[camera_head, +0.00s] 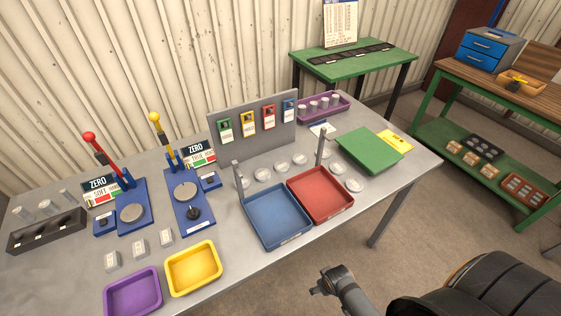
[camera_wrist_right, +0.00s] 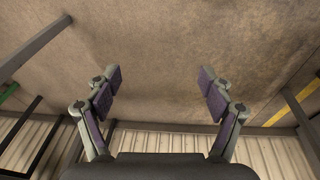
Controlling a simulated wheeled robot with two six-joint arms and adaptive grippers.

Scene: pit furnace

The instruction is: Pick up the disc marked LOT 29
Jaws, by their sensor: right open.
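Several pale round discs lie on the grey table behind the blue and red trays: three in a row (camera_head: 281,168) behind the blue tray, and others (camera_head: 354,184) right of the red tray's post. Their markings are too small to read, so I cannot tell which is LOT 29. My right gripper (camera_head: 322,285) is in front of the table, over the floor, apart from everything. In the right wrist view its two fingers (camera_wrist_right: 159,78) are spread wide with nothing between them. My left gripper is not in view.
The blue tray (camera_head: 250,202) and red tray (camera_head: 344,203) stand at the table's front edge, with upright posts at their back corners. A grey panel (camera_head: 228,155) with coloured tags stands behind the discs.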

